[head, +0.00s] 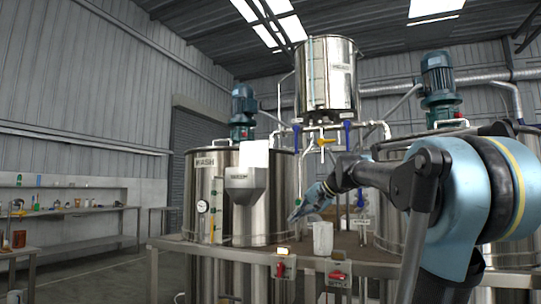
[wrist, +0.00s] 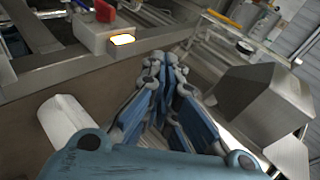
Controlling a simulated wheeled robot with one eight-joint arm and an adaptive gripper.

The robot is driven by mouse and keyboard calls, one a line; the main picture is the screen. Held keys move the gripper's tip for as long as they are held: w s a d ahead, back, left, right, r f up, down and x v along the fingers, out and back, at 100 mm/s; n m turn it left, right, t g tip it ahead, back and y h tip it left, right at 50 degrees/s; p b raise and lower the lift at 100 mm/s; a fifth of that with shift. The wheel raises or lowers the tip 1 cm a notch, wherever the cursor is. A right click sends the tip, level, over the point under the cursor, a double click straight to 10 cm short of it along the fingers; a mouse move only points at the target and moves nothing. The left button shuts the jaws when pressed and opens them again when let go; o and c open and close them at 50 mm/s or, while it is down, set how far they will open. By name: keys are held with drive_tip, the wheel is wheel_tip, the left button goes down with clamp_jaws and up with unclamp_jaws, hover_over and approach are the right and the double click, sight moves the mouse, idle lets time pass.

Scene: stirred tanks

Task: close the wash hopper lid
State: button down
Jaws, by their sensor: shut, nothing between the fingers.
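The wash hopper (head: 245,186) is a grey metal funnel on the front of the steel tank marked WASH (head: 206,190). Its lid (head: 255,157) looks like a pale flat panel standing upright above the hopper's back, so the hopper appears open. My gripper (head: 295,216) is to the right of the hopper and lower than its mouth, apart from it. In the wrist view my gripper (wrist: 168,68) has its blue fingers shut and empty. The hopper (wrist: 262,98) shows there to the right of the fingers, with a gap between. The lid cannot be made out clearly there.
A white container (head: 322,238) stands on the bench right of my gripper; it also shows in the wrist view (wrist: 66,120). A lit yellow lamp (head: 282,251) and red switches (head: 338,276) are on the front edge. Pipes and a raised tank (head: 328,75) stand behind.

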drive_tip(key=w+a+r+m+t+y, duration=0.1)
drive_tip(key=w+r+m+y, duration=0.1)
drive_tip(key=w+r, duration=0.6)
drive_tip(key=w+a+r+m+t+y, duration=0.15)
drive_tip(key=w+r, duration=0.35)
drive_tip(key=r, duration=0.6)
drive_tip(key=w+a+r+m+t+y, duration=0.1)
drive_tip(key=w+r+m+t, duration=0.15)
drive_tip(key=w+r, duration=0.55)
drive_tip(key=x, duration=0.2)
drive_tip(key=r+x, duration=0.1)
drive_tip(key=x, duration=0.2)
drive_tip(key=s+a+x, duration=0.1)
drive_tip(key=x, duration=0.2)
drive_tip(key=shift+w+a+r, duration=0.1)
drive_tip(key=shift+w+r, duration=0.05)
drive_tip(key=shift+r, duration=0.1)
